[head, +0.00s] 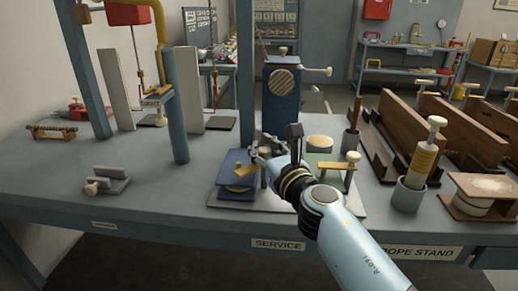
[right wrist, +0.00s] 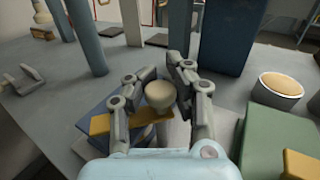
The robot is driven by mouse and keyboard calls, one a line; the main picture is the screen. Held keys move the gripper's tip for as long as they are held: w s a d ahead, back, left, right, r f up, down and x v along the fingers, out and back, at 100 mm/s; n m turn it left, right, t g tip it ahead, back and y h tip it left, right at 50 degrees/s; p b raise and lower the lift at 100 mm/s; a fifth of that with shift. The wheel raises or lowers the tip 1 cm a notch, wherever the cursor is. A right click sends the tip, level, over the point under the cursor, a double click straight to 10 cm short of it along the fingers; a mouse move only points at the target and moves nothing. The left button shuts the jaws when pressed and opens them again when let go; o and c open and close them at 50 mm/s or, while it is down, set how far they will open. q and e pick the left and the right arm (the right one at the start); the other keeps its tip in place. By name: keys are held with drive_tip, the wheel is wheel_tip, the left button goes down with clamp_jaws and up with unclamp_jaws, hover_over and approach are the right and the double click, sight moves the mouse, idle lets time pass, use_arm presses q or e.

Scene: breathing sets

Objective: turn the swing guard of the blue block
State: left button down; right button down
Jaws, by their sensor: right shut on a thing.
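The low blue block (head: 231,179) sits on a pale base plate near the middle of the table; it shows at lower left in the right wrist view (right wrist: 97,150). Its swing guard is a yellow bar (head: 245,171) lying over the block, also in the right wrist view (right wrist: 128,122). A pale round knob (right wrist: 160,95) stands at the bar's right end. My right gripper (head: 268,148) is shut on this knob, one finger on each side (right wrist: 160,80). The gripper partly hides the block in the head view. My left gripper is not in view.
A green block (head: 325,178) with a yellow bar and pale knob stands close right of my right gripper. A tall dark blue block (head: 281,105) with a side lever stands behind. A blue post (head: 176,105) rises to the left. The table's front left is mostly clear.

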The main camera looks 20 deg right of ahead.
drive_tip(key=shift+s+f+h, duration=0.2)
drive_tip(key=shift+f+h, duration=0.1)
drive_tip(key=shift+f, duration=0.1)
drive_tip(key=c, duration=1.6)
unclamp_jaws()
drive_tip(key=shift+c, duration=0.2)
drive_tip(key=o, duration=0.5)
drive_tip(key=shift+s+d+r, duration=0.15)
drive_tip(key=shift+s+r, duration=0.1)
drive_tip(key=shift+s, duration=0.05)
drive_tip(key=shift+c, duration=0.2)
drive_tip(key=shift+o, duration=0.8)
drive_tip(key=shift+w, duration=0.25)
drive_tip(key=s, duration=1.2)
drive_tip(key=shift+d, duration=0.45)
